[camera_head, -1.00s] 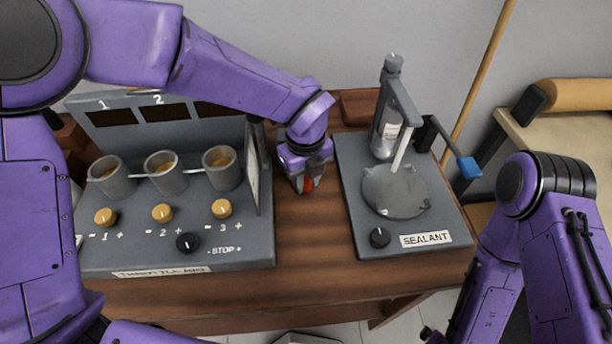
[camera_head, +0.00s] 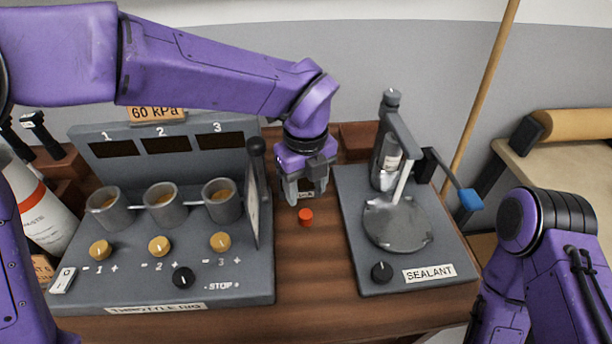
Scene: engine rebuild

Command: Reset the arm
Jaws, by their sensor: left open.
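My left gripper (camera_head: 307,190) is open, fingers pointing down, over the wooden table between the two grey stations. A small red-orange cap-like piece (camera_head: 305,217) stands on the table just in front of and below its fingertips, apart from them. My left arm reaches in from the upper left across the top of the throttle rig. My right arm (camera_head: 545,245) is folded at the lower right; its gripper is out of view.
The throttle rig (camera_head: 140,290) with cups, yellow knobs and an upright lever is on the left. The sealant station (camera_head: 345,215) with a bottle and blue-tipped handle is on the right. Bare table (camera_head: 310,275) lies between them. A white and red cylinder (camera_head: 45,215) stands far left.

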